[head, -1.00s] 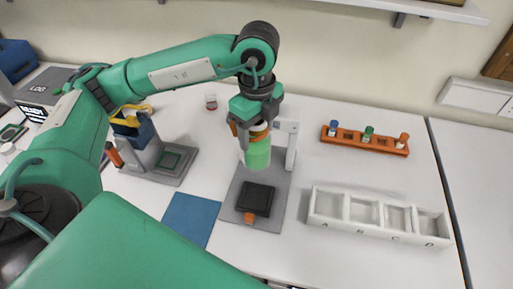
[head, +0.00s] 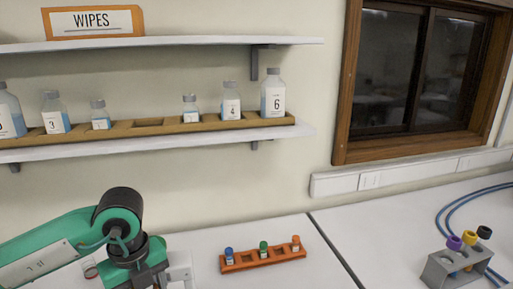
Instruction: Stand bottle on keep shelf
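A wall shelf (head: 170,145) carries a wooden rack (head: 145,129) with several clear bottles of blue liquid. Bottles labelled 3 (head: 54,118), 4 (head: 231,103) and 6 (head: 273,98) stand upright in it. Empty slots lie in the rack's middle, between two small bottles (head: 100,118) and (head: 190,112). My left gripper (head: 145,278) is at the bottom edge, below the shelf and over the bench. Its fingertips are cut off, so I cannot see whether it holds anything. The green bottle seen in it earlier is out of view. My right gripper is not in view.
An orange rack (head: 262,261) with three capped vials stands on the bench. A grey holder (head: 458,268) with coloured caps is at the right. An upper shelf (head: 200,42) with a WIPES sign (head: 93,22) hangs above. Bench between the two racks is clear.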

